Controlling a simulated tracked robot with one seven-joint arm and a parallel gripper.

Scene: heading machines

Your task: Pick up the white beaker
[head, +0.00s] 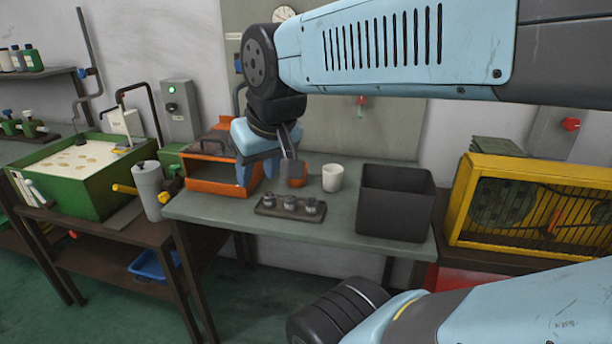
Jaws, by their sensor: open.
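The white beaker (332,177) stands upright on the grey-green table (222,208), left of a dark open box. My gripper (268,178) hangs from the blue arm to the left of the beaker, with its fingers pointing down. Its jaws are apart, and the beaker is not between them. An orange object (298,181) shows partly behind the right finger, between the gripper and the beaker; the finger hides part of it.
A dark box (396,202) stands close right of the beaker. A dark block with several small metal parts (290,207) lies in front. An orange machine (213,172) stands at the left, partly behind my gripper. A yellow caged machine (530,205) stands far right.

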